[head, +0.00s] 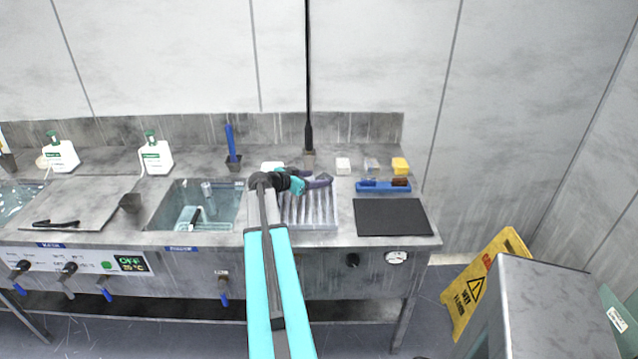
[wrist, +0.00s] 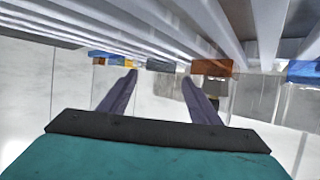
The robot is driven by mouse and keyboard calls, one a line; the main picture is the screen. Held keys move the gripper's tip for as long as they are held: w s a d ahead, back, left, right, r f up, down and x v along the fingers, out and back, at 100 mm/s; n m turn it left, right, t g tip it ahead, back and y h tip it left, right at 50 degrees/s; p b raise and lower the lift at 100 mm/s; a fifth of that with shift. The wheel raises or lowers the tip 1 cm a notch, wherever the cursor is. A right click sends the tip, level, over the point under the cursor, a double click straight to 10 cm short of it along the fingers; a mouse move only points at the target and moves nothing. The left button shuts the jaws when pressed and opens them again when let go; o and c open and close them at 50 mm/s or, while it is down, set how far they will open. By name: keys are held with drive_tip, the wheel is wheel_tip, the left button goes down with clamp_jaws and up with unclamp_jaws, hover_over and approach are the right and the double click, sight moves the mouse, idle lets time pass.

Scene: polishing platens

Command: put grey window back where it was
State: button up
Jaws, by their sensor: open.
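My gripper (head: 326,181) is just above the ribbed drying rack (head: 312,222) on the counter, its purple fingers pointing right. In the wrist view the two fingers of my gripper (wrist: 160,84) stand apart with nothing between them, close to the pale rack bars (wrist: 180,30). I cannot surely pick out the grey window. A small greyish, see-through piece (head: 371,165) stands at the back of the counter, between a white block (head: 343,166) and a yellow block (head: 400,165). My arm and gripper hide part of the rack.
A blue tray (head: 372,187) with a brown block (head: 401,182) and a black mat (head: 390,217) lie right of the rack. A sink (head: 165,212) is to its left. A blue-handled tool (head: 231,142) stands behind. A yellow floor sign (head: 480,283) stands right of the counter.

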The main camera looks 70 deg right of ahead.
drive_tip(key=b+v, duration=0.2)
drive_tip(key=v, duration=0.6)
drive_tip(key=shift+f, duration=0.1)
drive_tip(key=shift+a, duration=0.2)
drive_tip(key=shift+w, duration=0.1)
